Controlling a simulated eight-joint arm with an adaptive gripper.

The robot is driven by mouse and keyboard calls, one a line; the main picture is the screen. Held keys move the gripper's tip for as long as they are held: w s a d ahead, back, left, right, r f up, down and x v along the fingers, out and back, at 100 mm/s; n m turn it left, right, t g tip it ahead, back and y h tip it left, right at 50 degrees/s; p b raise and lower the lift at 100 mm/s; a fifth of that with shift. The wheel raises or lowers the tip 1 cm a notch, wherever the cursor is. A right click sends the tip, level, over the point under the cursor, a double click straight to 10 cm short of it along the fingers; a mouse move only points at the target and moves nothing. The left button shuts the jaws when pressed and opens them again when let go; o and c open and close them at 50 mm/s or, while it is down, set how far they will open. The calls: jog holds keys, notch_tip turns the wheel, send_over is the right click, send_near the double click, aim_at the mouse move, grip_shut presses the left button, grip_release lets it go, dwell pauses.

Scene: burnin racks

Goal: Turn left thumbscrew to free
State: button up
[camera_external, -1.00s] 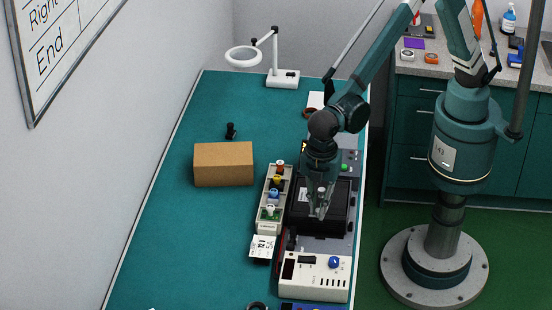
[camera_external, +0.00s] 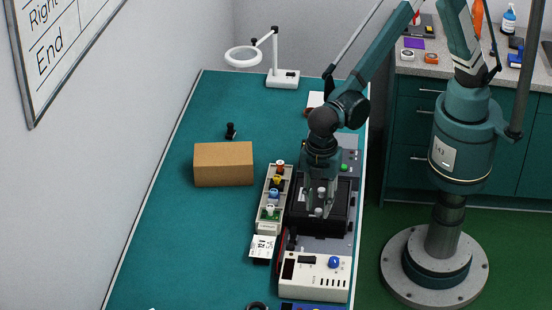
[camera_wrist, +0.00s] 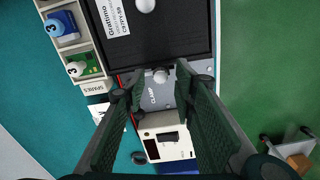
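Two small grey-white knobs show on the black unit (camera_external: 340,226). The nearer knob (camera_external: 318,212) also shows in the wrist view (camera_wrist: 160,75), at the edge of the black unit beside a grey plate marked CLAMP (camera_wrist: 158,95). The other knob (camera_external: 321,190) sits further back, and in the wrist view (camera_wrist: 145,5) it is on the black top beside a white label. I cannot tell which is the left thumbscrew. My gripper (camera_external: 320,211) is open above the unit, its fingers spread either side of the nearer knob. I see no finger touching it.
A spares tray (camera_external: 268,224) with coloured knobs stands left of the unit. A white control box (camera_external: 312,279) with a blue dial stands in front. A cardboard box (camera_external: 223,164) and a lamp (camera_external: 283,79) are further off. The left of the teal table (camera_external: 165,235) is clear.

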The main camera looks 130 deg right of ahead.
aim_at(319, 211)
notch_tip(319, 211, up, 11)
jog(key=shift+f, duration=0.15)
dwell(0.4)
jog(key=shift+s, duration=0.1)
jog(key=s+d+r+m+t, duration=0.1)
jog(key=s+d+r, duration=0.1)
jog(key=s+r, duration=0.35)
jog(key=s+d+r+m+t, duration=0.1)
jog(key=s+d+r, duration=0.15)
jog(key=s, duration=0.65)
jog(key=s+d+r+m+t, duration=0.1)
jog(key=s+d+r+t, duration=0.15)
jog(key=s, duration=0.55)
jog(key=s+d+f+m+t+b, duration=0.1)
jog(key=s+d+f, duration=0.1)
jog(key=s, duration=0.9)
jog(key=s+d+f+m+t, duration=0.1)
jog(key=s+f+m, duration=0.1)
jog(key=s, duration=0.8)
jog(key=shift+s+d+f+m+t+b, duration=0.3)
jog(key=shift+s+d+f+t+b, duration=0.05)
jog(key=shift+f, duration=0.45)
